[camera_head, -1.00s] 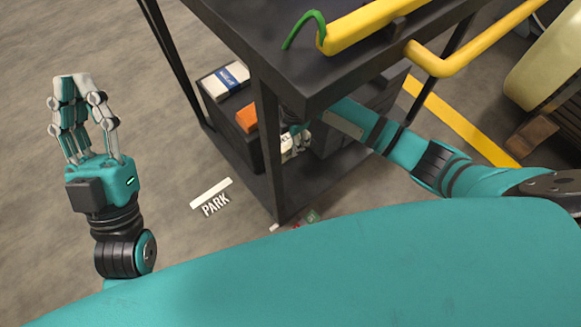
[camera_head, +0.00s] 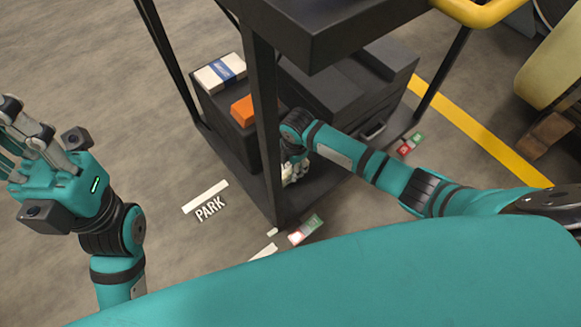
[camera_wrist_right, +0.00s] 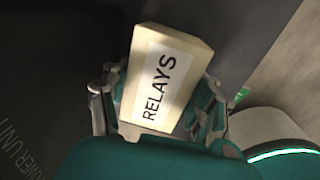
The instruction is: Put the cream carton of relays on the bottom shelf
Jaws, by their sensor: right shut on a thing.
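The cream carton (camera_wrist_right: 165,80), labelled RELAYS, sits between the fingers of my right gripper (camera_wrist_right: 158,105) in the right wrist view. My right gripper (camera_head: 290,170) is shut on it. In the head view this gripper is low inside the cart, behind the front post and just over the bottom shelf (camera_head: 312,187); the carton is mostly hidden there. I cannot tell whether the carton touches the shelf. My left gripper (camera_head: 18,125) is empty, raised at the left edge over the floor, with its fingertips partly cut off.
Black cases (camera_head: 345,95) fill the back of the bottom shelf. An orange box (camera_head: 243,110) and a white-and-blue box (camera_head: 220,73) lie on the left case. The cart's front post (camera_head: 265,130) and upper shelf (camera_head: 325,30) crowd my right arm.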

